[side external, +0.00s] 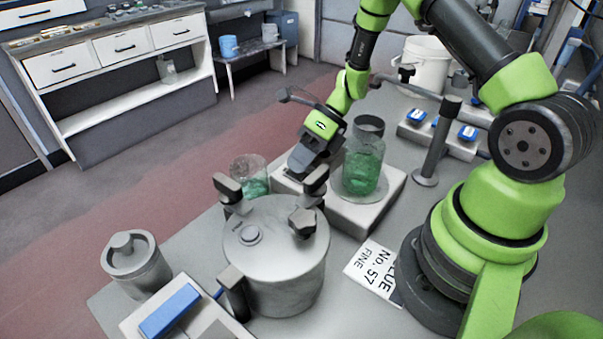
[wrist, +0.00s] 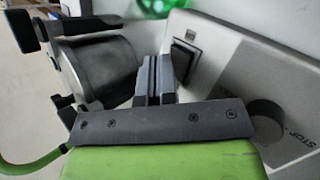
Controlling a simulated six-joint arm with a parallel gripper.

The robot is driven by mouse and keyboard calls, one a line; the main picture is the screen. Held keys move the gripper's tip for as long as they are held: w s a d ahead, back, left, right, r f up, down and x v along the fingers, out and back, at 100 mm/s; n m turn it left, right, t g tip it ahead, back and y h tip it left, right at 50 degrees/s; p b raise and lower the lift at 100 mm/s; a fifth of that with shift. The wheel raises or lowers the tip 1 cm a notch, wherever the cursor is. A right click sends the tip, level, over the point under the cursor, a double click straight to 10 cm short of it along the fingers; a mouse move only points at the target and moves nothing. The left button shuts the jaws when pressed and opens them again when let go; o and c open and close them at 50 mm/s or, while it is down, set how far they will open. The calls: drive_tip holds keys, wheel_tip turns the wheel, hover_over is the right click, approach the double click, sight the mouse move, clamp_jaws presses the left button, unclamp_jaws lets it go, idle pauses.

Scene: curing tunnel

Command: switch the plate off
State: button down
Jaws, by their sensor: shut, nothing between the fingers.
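The plate is a pale box (side external: 375,212) on the bench with a jar of green stuff (side external: 362,168) on its round top. In the wrist view its sloping front panel (wrist: 225,75) carries a dark rocker switch (wrist: 183,60), a round grey knob (wrist: 264,122) and the printed word STOP. My gripper (side external: 301,165) is low over the plate's panel end. In the wrist view the shut, empty fingers (wrist: 155,75) are just left of the switch and partly cover it. I cannot tell whether they touch it, or which way the rocker is tipped.
A metal pot (side external: 275,265) with upright dark clamp knobs stands close in front of my gripper. A second glass jar with green contents (side external: 250,178) is just left. A post (side external: 440,140) rises at right. A label sheet (side external: 372,272) lies flat on the bench.

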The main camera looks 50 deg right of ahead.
drive_tip(key=shift+r, duration=0.65)
drive_tip(key=shift+w+r, duration=0.2)
drive_tip(key=shift+r, duration=1.05)
drive_tip(key=shift+w+r, duration=0.15)
drive_tip(key=shift+r, duration=1.1)
